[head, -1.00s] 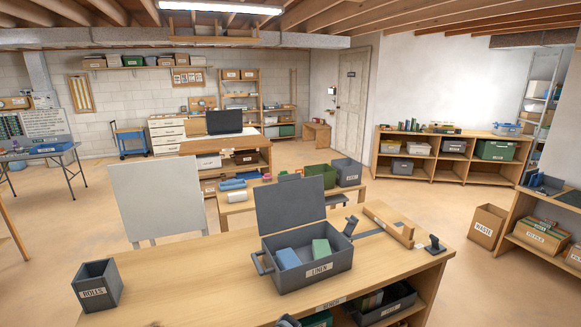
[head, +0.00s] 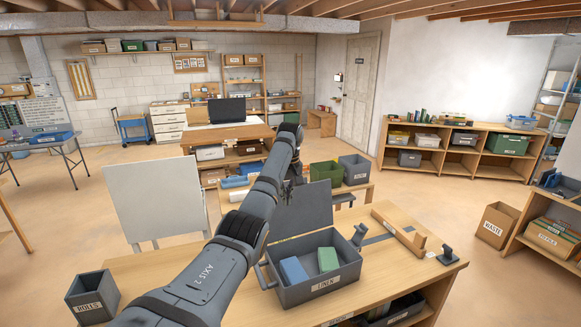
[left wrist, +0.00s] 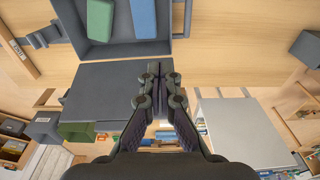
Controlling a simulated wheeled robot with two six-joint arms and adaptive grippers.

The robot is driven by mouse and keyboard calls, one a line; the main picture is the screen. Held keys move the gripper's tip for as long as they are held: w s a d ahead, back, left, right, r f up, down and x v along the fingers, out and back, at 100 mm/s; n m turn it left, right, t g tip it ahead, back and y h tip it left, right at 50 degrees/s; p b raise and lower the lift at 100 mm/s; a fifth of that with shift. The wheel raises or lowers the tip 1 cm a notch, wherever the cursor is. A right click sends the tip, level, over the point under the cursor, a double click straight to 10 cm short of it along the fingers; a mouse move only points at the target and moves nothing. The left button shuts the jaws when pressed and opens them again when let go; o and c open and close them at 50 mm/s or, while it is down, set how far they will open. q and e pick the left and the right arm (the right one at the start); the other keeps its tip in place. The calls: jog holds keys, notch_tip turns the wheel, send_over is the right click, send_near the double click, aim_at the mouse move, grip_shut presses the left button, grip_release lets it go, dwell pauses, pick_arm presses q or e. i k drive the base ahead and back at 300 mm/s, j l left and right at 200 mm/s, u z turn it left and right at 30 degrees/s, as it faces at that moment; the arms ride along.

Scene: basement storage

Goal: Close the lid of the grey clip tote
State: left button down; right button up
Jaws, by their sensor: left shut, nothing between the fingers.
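The grey clip tote (head: 325,291) stands on the wooden bench, holding a blue item (head: 294,270) and a green item (head: 328,259). Its lid (head: 311,212) is open, standing up from the far edge. The tote (left wrist: 180,47) and the lid (left wrist: 95,85) also show in the left wrist view. My left gripper (head: 288,186) is beyond and above the tote, by the raised lid, partly hidden by my arm. In the left wrist view its fingers (left wrist: 158,72) are shut and empty, overlapping the lid. I cannot tell if they touch it. My right gripper is not in view.
A grey bin labelled bolts (head: 93,297) stands on the bench's left end. A wooden piece (head: 398,229) and a dark holder (head: 448,256) lie right of the tote. A pale board (head: 155,205) stands behind the bench. Green (head: 326,172) and grey (head: 355,168) bins stand farther back.

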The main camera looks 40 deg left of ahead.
aim_at(310, 209)
jog(key=i+j, duration=0.75)
jog(key=j, duration=0.3)
